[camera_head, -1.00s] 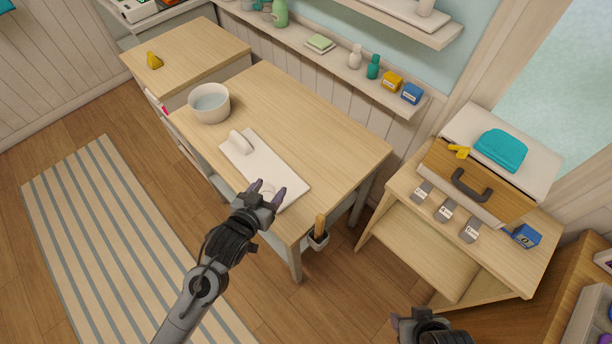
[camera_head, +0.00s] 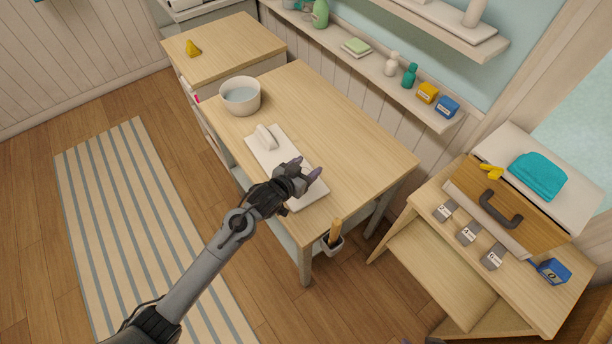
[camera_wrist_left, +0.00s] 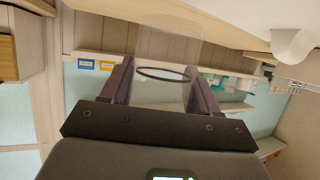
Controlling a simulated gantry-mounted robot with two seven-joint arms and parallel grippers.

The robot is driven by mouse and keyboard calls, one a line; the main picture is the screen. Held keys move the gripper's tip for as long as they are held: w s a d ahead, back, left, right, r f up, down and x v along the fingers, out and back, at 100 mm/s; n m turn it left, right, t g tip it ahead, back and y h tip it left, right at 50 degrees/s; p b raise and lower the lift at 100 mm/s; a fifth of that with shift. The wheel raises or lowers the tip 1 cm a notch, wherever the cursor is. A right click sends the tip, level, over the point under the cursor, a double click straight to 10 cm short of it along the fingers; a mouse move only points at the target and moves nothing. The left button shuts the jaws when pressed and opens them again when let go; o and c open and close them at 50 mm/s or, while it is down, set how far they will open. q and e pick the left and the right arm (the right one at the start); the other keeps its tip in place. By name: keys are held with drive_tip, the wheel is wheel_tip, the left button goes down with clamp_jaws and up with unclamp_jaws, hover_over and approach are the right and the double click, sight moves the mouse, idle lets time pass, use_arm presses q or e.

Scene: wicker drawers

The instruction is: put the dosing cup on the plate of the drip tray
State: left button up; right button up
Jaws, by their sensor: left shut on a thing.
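My left gripper (camera_head: 306,168) is over the near right end of the white drip tray (camera_head: 262,154) on the wooden table. The tray is a long flat white plate with a rounded white raised piece towards its far left end. In the left wrist view my left gripper (camera_wrist_left: 160,72) is shut on the clear dosing cup (camera_wrist_left: 168,45), which has a dark ring. The cup is too faint to make out in the head view, and I cannot tell whether it touches the tray. My right gripper is not in view.
A white bowl (camera_head: 240,97) stands at the table's far left corner. A holder with a wooden handle (camera_head: 334,236) hangs at the near right edge. The table's right half is clear.

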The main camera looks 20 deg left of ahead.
use_arm(q)
drive_tip(key=shift+f+b, duration=0.45)
drive_tip(key=shift+f, duration=1.55)
drive_tip(key=shift+f, duration=0.15)
drive_tip(key=o, duration=1.1)
drive_tip(key=shift+c, duration=0.2)
